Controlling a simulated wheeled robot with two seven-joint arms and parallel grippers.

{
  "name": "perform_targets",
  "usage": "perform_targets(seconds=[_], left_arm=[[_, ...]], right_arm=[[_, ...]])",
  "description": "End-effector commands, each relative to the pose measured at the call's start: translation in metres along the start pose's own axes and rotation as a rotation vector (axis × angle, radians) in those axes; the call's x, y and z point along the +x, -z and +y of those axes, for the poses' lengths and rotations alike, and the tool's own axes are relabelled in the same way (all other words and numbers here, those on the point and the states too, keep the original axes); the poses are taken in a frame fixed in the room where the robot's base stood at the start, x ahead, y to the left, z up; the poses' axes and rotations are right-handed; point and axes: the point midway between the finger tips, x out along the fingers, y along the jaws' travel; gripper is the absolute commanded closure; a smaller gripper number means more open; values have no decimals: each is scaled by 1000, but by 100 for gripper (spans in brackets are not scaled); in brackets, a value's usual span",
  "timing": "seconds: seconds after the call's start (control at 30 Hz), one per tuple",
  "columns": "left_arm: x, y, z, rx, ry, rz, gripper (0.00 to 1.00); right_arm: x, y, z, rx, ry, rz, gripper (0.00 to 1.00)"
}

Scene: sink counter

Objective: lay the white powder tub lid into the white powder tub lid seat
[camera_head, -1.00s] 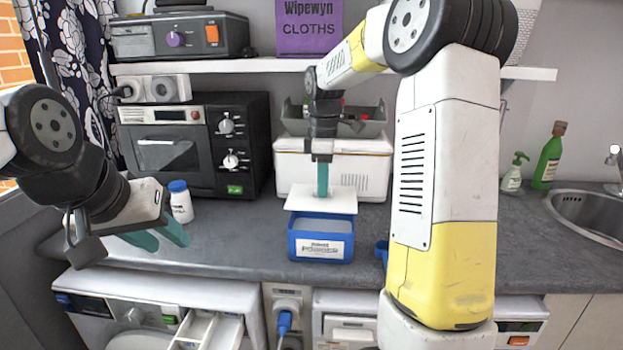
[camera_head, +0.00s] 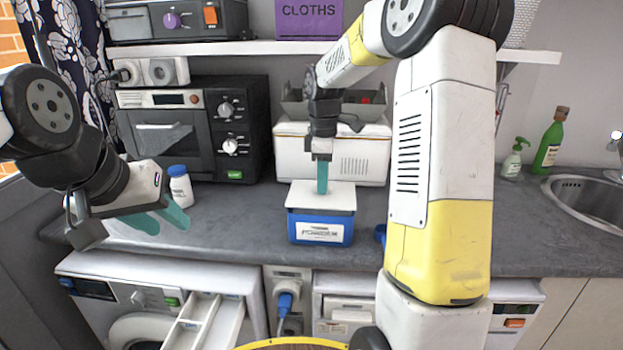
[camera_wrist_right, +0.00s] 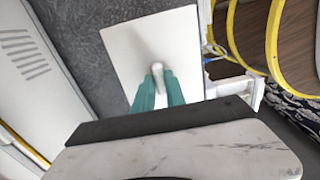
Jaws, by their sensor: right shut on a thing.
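The white powder tub lid (camera_head: 335,198) is a flat white square plate. It lies over the top of the blue powder tub (camera_head: 303,228), which stands on the counter with a white label on its front. The tub's opening is hidden under the lid, so I cannot tell whether it is fully seated. My right gripper (camera_head: 322,188) points down and is shut on the lid's handle. In the right wrist view the teal fingers close on a pale knob on the lid (camera_wrist_right: 125,45). My left gripper (camera_head: 165,219) is over the counter's left part, its teal fingers apart and empty.
A white bottle with a blue cap (camera_head: 180,188) stands near my left gripper. A black oven (camera_head: 190,135) and a white box (camera_head: 362,150) stand behind. A green bottle (camera_head: 550,145), a soap dispenser (camera_head: 513,160) and a sink (camera_head: 590,200) are at the right. An open drawer (camera_head: 203,325) sticks out below.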

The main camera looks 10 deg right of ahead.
Motion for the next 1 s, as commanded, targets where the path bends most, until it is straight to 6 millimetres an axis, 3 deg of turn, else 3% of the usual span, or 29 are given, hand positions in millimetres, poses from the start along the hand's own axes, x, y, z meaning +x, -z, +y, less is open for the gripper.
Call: perform_targets(seconds=[0.6, 0.9, 0.93, 1.0], left_arm=[[0, 0, 0, 0, 0, 0, 64], [0, 0, 0, 0, 0, 0, 64], [0, 0, 0, 0, 0, 0, 64], [0, 0, 0, 0, 0, 0, 64]], right_arm=[[19, 0, 0, 0, 0, 0, 100], [18, 0, 0, 0, 0, 0, 100], [18, 0, 0, 0, 0, 0, 78], [18, 0, 0, 0, 0, 0, 65]])
